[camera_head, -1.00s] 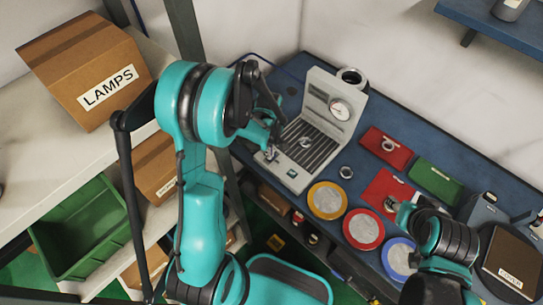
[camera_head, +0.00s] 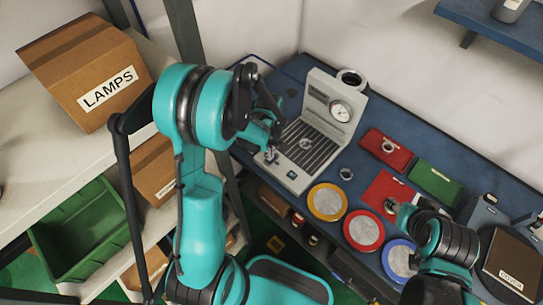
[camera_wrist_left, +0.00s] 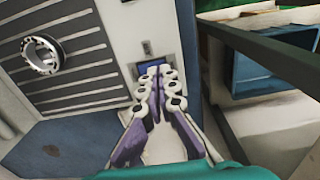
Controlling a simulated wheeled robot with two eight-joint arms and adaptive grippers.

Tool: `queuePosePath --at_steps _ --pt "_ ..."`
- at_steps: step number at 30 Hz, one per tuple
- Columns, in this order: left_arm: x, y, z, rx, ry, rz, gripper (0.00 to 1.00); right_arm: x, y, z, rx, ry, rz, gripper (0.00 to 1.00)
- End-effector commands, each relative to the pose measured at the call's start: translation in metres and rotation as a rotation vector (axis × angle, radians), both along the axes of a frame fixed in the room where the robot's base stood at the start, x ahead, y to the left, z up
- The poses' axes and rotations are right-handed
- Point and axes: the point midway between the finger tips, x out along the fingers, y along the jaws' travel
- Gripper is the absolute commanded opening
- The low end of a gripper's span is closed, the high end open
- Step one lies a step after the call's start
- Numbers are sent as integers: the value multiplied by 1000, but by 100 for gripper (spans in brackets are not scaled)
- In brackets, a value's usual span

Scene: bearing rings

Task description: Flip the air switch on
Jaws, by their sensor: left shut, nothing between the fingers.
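The grey test machine (camera_head: 328,118) with a dial gauge stands on the blue bench. My left gripper (camera_head: 270,155) is shut and empty at the far-left end of that strip. In the left wrist view its fingertips (camera_wrist_left: 156,76) overlap the lower part of the blue piece; I cannot tell whether they touch it. A metal ring (camera_wrist_left: 42,55) lies on the slatted plate. My right gripper (camera_head: 398,210) is by the red mat, its fingers mostly hidden.
Yellow (camera_head: 327,202), red (camera_head: 364,231) and blue (camera_head: 398,259) round dishes line the bench's front. A loose ring (camera_head: 346,174) lies beside the machine. Red (camera_head: 386,150) and green (camera_head: 435,179) trays lie to the right. A shelf post (camera_head: 232,195) stands close to my left arm.

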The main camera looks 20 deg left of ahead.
Motion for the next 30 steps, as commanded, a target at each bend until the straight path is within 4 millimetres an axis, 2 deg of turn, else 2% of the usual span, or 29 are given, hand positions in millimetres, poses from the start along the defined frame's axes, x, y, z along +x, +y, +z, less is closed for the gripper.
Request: queuePosePath --at_steps 1,18,30 --pt "0 0 8 0 0 0 0 0 0 6 0 0 0 40" --pt "0 0 55 0 0 0 0 0 0 38 0 0 0 40" --pt "0 0 57 0 0 0 0 0 0 38 0 0 0 40"
